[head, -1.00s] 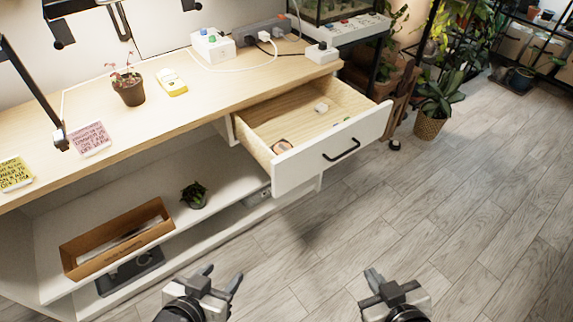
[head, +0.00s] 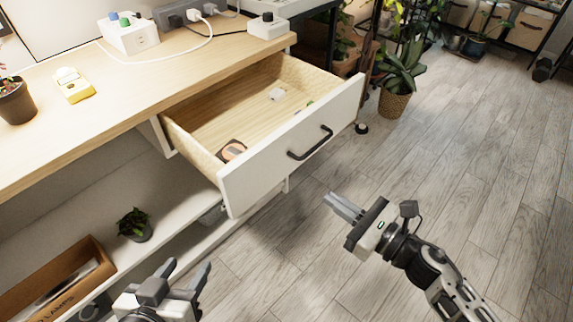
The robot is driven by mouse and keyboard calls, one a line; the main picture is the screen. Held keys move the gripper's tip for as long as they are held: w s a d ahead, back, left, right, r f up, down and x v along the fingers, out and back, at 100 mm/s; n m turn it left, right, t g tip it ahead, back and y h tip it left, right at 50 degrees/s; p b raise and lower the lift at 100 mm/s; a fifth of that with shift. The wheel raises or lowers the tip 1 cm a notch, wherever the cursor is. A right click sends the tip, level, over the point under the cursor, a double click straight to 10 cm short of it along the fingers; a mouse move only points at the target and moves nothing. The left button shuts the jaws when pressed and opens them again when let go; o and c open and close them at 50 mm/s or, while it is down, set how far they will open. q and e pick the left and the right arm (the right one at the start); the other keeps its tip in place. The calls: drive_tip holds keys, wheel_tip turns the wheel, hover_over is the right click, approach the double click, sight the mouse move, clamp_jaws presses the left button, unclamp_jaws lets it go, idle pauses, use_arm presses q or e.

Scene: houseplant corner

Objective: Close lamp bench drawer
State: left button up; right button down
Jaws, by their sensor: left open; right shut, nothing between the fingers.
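The lamp bench drawer (head: 270,172) is pulled out from under the wooden bench top in the head view. Its white front carries a black bar handle (head: 311,143). My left gripper (head: 187,275) is open and empty at the bottom, below the drawer and near the lower shelf.
The bench top (head: 130,85) holds a yellow device (head: 74,85), a potted seedling (head: 16,102) and a white box (head: 128,34). A cardboard box (head: 60,285) and small plant (head: 133,224) sit on the lower shelf. A large potted plant (head: 394,100) stands beyond the drawer. The floor at right is clear.

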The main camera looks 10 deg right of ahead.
drive_tip(key=p, duration=0.1)
approach(278, 162)
drive_tip(key=x, duration=0.5)
drive_tip(key=shift+w+a+r, duration=0.1)
drive_tip(key=shift+w+a, duration=0.5)
drive_tip(key=shift+w, duration=0.15)
drive_tip(key=shift+w, duration=0.1)
